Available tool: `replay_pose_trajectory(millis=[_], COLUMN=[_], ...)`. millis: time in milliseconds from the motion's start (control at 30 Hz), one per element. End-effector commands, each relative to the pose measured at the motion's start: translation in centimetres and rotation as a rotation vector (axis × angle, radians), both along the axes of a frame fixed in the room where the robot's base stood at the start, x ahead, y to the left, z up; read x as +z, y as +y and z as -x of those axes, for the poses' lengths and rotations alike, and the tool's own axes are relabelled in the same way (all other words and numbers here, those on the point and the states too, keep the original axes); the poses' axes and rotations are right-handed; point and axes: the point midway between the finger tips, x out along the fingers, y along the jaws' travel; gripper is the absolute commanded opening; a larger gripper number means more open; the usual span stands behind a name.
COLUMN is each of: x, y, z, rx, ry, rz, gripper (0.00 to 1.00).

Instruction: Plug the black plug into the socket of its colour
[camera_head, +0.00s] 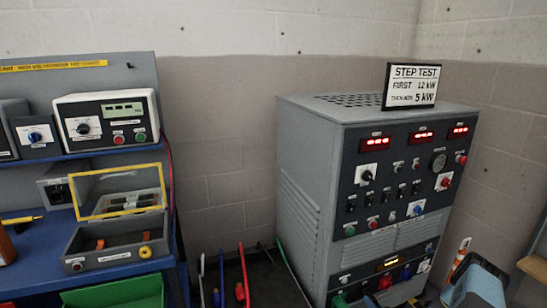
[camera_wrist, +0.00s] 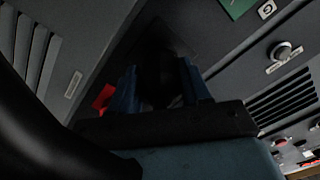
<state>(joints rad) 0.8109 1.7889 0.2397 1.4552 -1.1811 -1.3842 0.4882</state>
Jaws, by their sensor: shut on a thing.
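In the wrist view my gripper (camera_wrist: 158,85) is shut on the black plug (camera_wrist: 160,60), which is dark and hard to make out between the blue fingers. A thick black cable (camera_wrist: 40,125) curves across the left foreground. Whether the plug's tip touches anything is hidden. In the head view a row of coloured sockets runs along the bottom of the grey cabinet (camera_head: 315,180): green (camera_head: 338,300), red (camera_head: 385,282), blue (camera_head: 406,273) and white (camera_head: 423,266). A dark spot between green and red looks like the black socket (camera_head: 367,288), but it is small and unclear.
Green (camera_head: 292,272), red (camera_head: 243,275) and blue (camera_head: 221,278) cables hang left of the cabinet. A blue workbench (camera_head: 110,262) with instruments stands at the left. A step test sign (camera_head: 411,86) stands on the cabinet. A red thing (camera_wrist: 103,98) shows beside the left finger.

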Motion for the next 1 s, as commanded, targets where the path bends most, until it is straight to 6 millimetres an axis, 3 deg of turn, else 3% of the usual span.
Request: replay_pose_trajectory(millis=[33, 500, 933, 967, 1000], x=[0.70, 0.75, 0.75, 0.76, 0.75], y=[0.42, 0.49, 0.49, 0.49, 0.49], z=[-1.11, -1.07, -1.07, -1.07, -1.06], rx=[0.001, 0.000, 0.000, 0.000, 0.000], ry=[0.000, 0.160, 0.191, 0.191, 0.191], rz=[-0.044, -0.483, -0.566, -0.566, -0.565], gripper=[0.00, 0.00, 0.00, 0.50, 0.54])
